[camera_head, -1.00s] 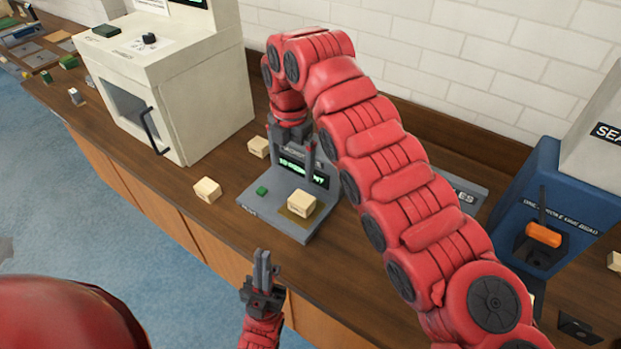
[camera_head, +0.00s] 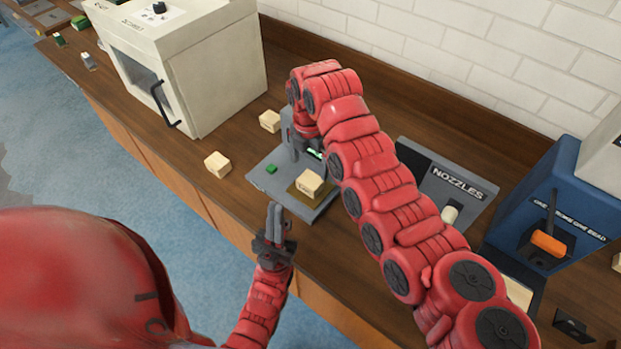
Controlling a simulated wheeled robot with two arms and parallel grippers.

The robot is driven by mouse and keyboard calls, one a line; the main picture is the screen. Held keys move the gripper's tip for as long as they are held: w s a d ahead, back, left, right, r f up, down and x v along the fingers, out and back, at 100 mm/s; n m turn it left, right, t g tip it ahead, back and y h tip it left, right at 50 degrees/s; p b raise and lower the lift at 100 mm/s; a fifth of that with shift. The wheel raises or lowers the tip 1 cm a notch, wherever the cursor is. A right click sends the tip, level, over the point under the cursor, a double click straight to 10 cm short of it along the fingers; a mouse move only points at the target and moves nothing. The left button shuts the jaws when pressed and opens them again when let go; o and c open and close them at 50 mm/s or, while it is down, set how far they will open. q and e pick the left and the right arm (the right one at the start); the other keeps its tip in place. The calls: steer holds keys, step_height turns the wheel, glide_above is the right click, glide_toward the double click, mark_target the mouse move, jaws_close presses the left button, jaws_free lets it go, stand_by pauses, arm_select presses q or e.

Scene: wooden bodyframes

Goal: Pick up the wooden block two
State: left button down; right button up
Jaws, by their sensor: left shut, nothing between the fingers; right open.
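Three pale wooden blocks are in view, and I cannot tell which is block two. One block (camera_head: 217,164) lies near the counter's front edge, left of a grey device (camera_head: 262,178). A second block (camera_head: 269,121) lies farther back, behind the device's left side. A third block (camera_head: 309,183) sits on the device's brown pad. My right gripper (camera_head: 296,150) points down over the back of the device, right of the second block. Its fingers are mostly hidden, and I see nothing held. My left gripper (camera_head: 275,215) is shut and empty, in front of the device at the counter edge.
A white cabinet (camera_head: 205,85) with a black handle stands at the left. A grey NOZZLES panel (camera_head: 462,178) and a blue machine (camera_head: 555,190) with an orange part stand right of my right arm. Counter around the two left blocks is clear.

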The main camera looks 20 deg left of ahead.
mark_target(309, 181)
steer(key=shift+f, duration=0.95)
steer(key=shift+s+f+p, duration=0.15)
steer(key=shift+f+p, duration=0.3)
steer(key=shift+p, duration=0.45)
steer(key=f, duration=0.1)
steer(key=f+p, duration=0.2)
steer(key=shift+s+d+f, duration=0.2)
steer(key=shift+s, duration=0.05)
steer(key=shift+f, duration=0.4)
steer(key=c, duration=1.4)
steer(key=shift+a+r, duration=0.1)
steer(key=shift+c, duration=0.2)
